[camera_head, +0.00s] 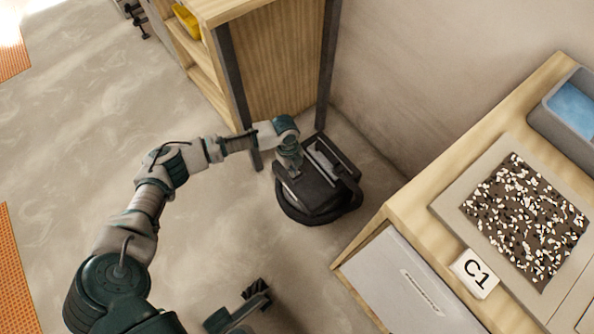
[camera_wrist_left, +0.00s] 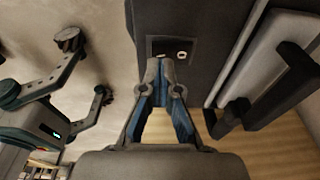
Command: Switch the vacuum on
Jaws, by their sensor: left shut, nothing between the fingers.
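The vacuum (camera_head: 345,187) is a dark, boxy unit on a round base, standing on the floor between the wooden shelf and the workbench. My left gripper (camera_head: 292,168) reaches down to its upper left side. In the left wrist view, my left gripper (camera_wrist_left: 163,68) is shut and empty, its tips together just below a small black recessed panel (camera_wrist_left: 168,42) on the vacuum's dark body (camera_wrist_left: 202,70). Two small pale round marks show on this panel, partly beside the tips. I cannot tell whether the tips touch it.
A wooden shelf unit (camera_head: 278,60) with dark metal posts stands close behind the vacuum. A workbench (camera_head: 408,205) at right holds a speckled panel (camera_head: 525,215), a C1 block (camera_head: 474,273) and a grey bin with blue contents (camera_head: 574,108). Open concrete floor (camera_head: 90,130) lies at left.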

